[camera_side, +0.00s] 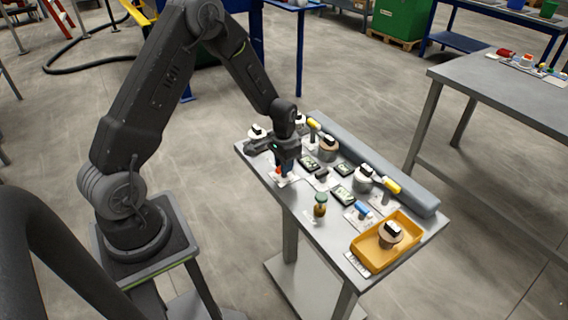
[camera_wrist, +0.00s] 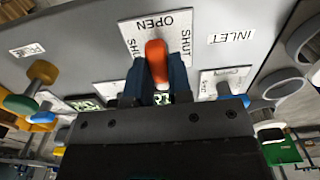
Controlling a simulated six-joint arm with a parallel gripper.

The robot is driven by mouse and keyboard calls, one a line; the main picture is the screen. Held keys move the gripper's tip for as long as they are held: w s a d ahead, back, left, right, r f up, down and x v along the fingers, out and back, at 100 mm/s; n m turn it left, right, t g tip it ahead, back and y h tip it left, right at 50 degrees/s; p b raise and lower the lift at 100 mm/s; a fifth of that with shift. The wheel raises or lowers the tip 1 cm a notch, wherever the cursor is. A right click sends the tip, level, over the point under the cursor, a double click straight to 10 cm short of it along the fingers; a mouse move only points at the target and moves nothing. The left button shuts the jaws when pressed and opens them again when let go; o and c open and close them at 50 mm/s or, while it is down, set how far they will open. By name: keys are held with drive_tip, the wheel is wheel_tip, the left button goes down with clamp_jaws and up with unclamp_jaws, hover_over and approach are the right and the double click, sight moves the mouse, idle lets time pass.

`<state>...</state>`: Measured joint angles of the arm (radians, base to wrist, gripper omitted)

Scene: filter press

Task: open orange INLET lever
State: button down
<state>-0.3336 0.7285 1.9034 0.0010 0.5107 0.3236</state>
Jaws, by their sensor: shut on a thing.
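The orange INLET lever (camera_wrist: 156,55) stands between the two blue fingers of my gripper (camera_wrist: 158,72) in the wrist view. My gripper is shut on it. A white plate (camera_wrist: 181,24) behind the lever carries the word OPEN along its top edge and SHUT at both sides. The lever's visible end lies near the middle of the plate, below OPEN; its pivot is hidden by my gripper. The INLET label (camera_wrist: 232,38) is to the right of the plate. In the side view my gripper (camera_side: 285,172) is low at the table's left part, with a bit of the orange lever (camera_side: 278,171) showing.
Close by on the grey table are a green-topped amber knob (camera_side: 320,204), several small displays (camera_side: 342,194), a blue lever (camera_side: 363,209) and yellow-handled levers (camera_side: 391,185). A yellow tray (camera_side: 361,257) is at the front right. A grey rail (camera_side: 385,172) runs along the back edge.

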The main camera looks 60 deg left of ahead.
drive_tip(key=shift+w, duration=0.1)
drive_tip(key=c, duration=1)
unclamp_jaws()
drive_tip(key=shift+c, duration=0.2)
drive_tip(key=shift+r, duration=0.1)
wheel_tip(320, 180, up, 14)
drive_tip(key=s+d+r+t, duration=0.3)
drive_tip(key=s+d+r, duration=0.55)
drive_tip(key=r, duration=0.35)
drive_tip(key=s+d+r+t, duration=0.1)
drive_tip(key=s+d, duration=0.1)
drive_tip(key=s, duration=0.4)
drive_tip(key=s+d+r+t, duration=0.1)
drive_tip(key=s+d, duration=0.2)
drive_tip(key=s, duration=0.3)
drive_tip(key=shift+d+r+t, duration=0.2)
drive_tip(key=shift+r+t, duration=0.1)
drive_tip(key=shift+r, duration=0.1)
